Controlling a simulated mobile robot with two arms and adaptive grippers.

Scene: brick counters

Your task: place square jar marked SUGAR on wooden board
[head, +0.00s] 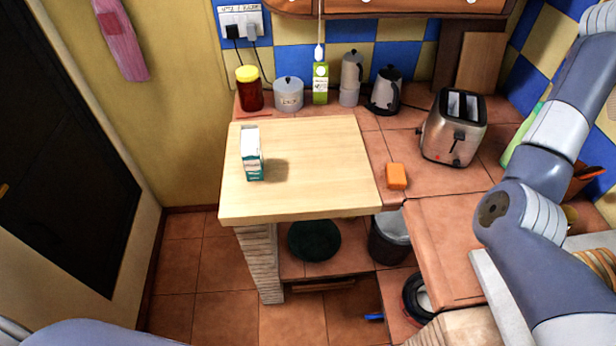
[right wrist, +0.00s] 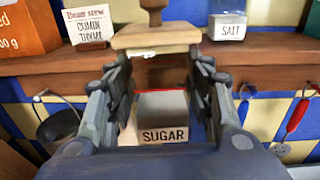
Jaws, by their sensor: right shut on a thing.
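The square glass jar marked SUGAR (right wrist: 163,134) is between the fingers of my right gripper (right wrist: 160,95) in the right wrist view. It has a wooden lid with a knob (right wrist: 155,38), and pale contents show through the glass. My right gripper is shut on the jar, in front of a wooden shelf. A wide, pale wooden board (head: 318,150) lies on the counter in the head view, with a carton (head: 250,153) standing on its left part. My right arm reaches up at the right, its gripper out of frame. My left gripper is not in view.
A salt jar (right wrist: 228,25) and a spice box (right wrist: 89,26) stand on the shelf (right wrist: 55,64). An orange block (head: 397,176) and a toaster (head: 454,128) are right of the board. Jars and a kettle (head: 385,91) stand behind it. The board's middle and right are clear.

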